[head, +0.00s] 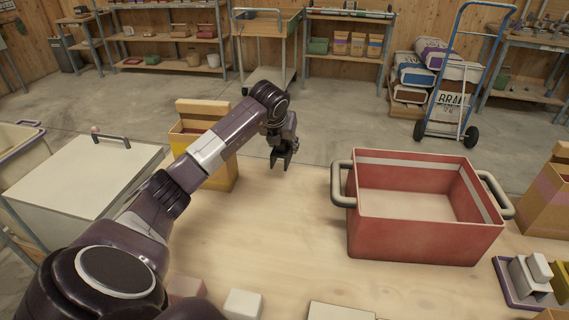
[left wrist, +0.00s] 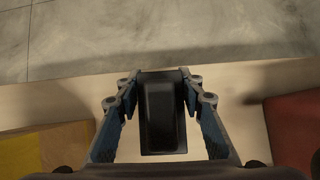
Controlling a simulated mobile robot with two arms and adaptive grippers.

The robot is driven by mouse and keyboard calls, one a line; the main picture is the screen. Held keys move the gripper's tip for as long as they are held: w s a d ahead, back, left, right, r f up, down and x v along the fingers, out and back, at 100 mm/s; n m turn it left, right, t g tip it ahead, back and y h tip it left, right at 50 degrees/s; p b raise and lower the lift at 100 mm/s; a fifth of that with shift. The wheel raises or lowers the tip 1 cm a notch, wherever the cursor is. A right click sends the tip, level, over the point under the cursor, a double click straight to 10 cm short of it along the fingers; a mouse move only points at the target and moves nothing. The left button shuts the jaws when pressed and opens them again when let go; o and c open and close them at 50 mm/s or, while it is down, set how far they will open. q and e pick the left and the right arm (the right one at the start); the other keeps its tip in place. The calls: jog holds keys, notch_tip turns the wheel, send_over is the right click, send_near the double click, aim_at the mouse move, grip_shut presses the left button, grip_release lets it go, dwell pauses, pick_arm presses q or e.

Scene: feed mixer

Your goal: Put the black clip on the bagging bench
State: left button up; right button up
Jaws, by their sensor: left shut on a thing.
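My left gripper (head: 281,163) hangs near the far edge of the light wooden bench (head: 275,235), between a yellow box and a red bin. In the left wrist view the gripper (left wrist: 160,100) is shut on the black clip (left wrist: 162,115), a dark block-like piece between the two fingers. Beneath it show a pale strip of bench and grey floor past the edge. In the head view the clip cannot be told apart from the dark fingers. My right gripper is not in view.
The red bin (head: 415,240) with grey handles stands on the right of the bench. The open yellow box (head: 222,178) stands behind my left arm. A purple tray (head: 512,290) is at far right. A white block (head: 243,304) lies near the front. The bench middle is clear.

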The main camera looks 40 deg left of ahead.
aim_at(284, 173)
pick_arm(q)
notch_tip(284, 173, down, 3)
jog(key=shift+r, duration=0.1)
jog(key=shift+f, duration=0.35)
notch_tip(284, 173, down, 4)
jog(key=shift+r+p, duration=0.25)
jog(key=shift+p, duration=0.05)
jog(key=shift+f, duration=0.1)
jog(key=o, duration=0.9)
jog(key=shift+o, duration=0.2)
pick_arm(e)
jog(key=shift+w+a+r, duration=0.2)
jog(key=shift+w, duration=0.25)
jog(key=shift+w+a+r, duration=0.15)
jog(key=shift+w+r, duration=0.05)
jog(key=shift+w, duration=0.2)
